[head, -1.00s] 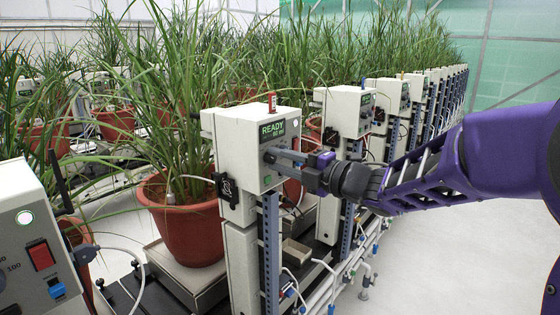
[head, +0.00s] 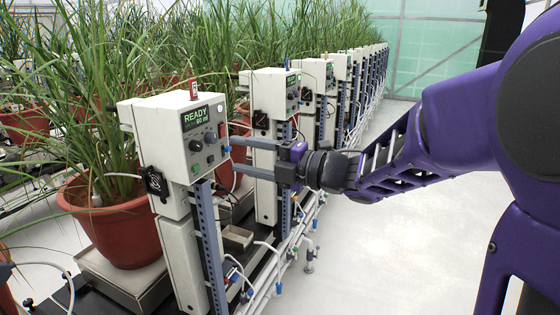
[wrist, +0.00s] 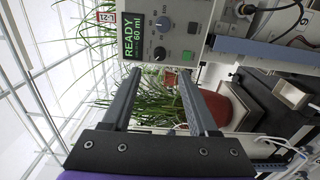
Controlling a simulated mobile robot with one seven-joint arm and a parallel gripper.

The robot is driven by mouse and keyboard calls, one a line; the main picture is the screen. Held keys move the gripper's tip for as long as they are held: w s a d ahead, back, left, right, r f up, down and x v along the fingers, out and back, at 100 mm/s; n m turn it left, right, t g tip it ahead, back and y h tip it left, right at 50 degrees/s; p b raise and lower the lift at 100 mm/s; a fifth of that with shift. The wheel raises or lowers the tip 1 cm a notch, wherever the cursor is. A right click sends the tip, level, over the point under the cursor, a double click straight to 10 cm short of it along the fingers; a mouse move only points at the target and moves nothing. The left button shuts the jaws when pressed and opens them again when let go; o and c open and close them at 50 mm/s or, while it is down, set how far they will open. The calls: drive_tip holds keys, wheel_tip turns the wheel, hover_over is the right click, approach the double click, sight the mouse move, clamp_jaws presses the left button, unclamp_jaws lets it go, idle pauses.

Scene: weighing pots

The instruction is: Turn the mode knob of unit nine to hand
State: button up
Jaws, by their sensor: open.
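The nearest white control unit (head: 160,118) has a green display (head: 201,116) reading READY and 60 ml. Two round knobs sit below it, one grey (head: 196,145) and one black (head: 210,137). Both knobs also show in the wrist view, the grey one (wrist: 162,23) with scale marks around it and the black one (wrist: 192,28). In the wrist view both fingers (wrist: 160,74) point toward the panel's button side.
A green button (head: 196,168) is on the panel below the knobs. A red tag (head: 194,90) stands on the unit. A potted plant (head: 115,235) stands left of it. More units (head: 268,95) recede behind my fingers. The pale floor (head: 370,260) at right is clear.

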drive_tip(key=v, duration=0.8)
